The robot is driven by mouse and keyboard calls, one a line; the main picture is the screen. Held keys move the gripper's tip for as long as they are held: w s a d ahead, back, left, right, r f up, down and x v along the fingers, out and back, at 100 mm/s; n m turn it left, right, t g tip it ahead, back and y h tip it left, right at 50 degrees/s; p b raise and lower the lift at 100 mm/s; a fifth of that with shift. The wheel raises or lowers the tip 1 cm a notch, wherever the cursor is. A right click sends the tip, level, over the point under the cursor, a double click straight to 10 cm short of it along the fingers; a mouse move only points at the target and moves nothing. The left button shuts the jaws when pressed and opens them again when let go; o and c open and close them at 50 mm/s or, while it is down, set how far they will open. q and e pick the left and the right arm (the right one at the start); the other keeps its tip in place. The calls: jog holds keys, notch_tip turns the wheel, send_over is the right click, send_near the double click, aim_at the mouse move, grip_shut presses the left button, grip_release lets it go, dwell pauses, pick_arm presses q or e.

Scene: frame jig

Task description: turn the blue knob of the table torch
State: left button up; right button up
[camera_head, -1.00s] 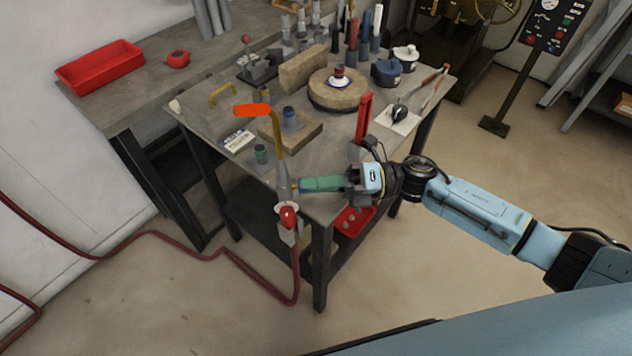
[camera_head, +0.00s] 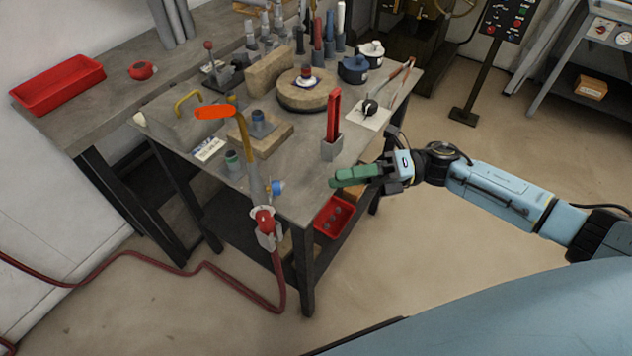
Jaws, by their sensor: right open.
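The table torch stands at the table's front corner, with a grey lower body (camera_head: 254,182), a yellow-brown curved neck (camera_head: 243,135) and a bright orange tip (camera_head: 213,112). Its blue knob (camera_head: 278,187) shows on the right side of the body, unobstructed. My right gripper (camera_head: 340,178), with green fingers, comes in from the right over the table's front edge. It is open and empty, apart from the knob and to its right. My left gripper is out of view.
A red upright piece in a grey holder (camera_head: 332,146) stands just behind my right gripper. A red-and-grey fitting (camera_head: 266,228) with a red hose hangs at the table corner.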

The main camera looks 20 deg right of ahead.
jog(key=shift+s+d, duration=0.2)
jog(key=shift+d, duration=1.25)
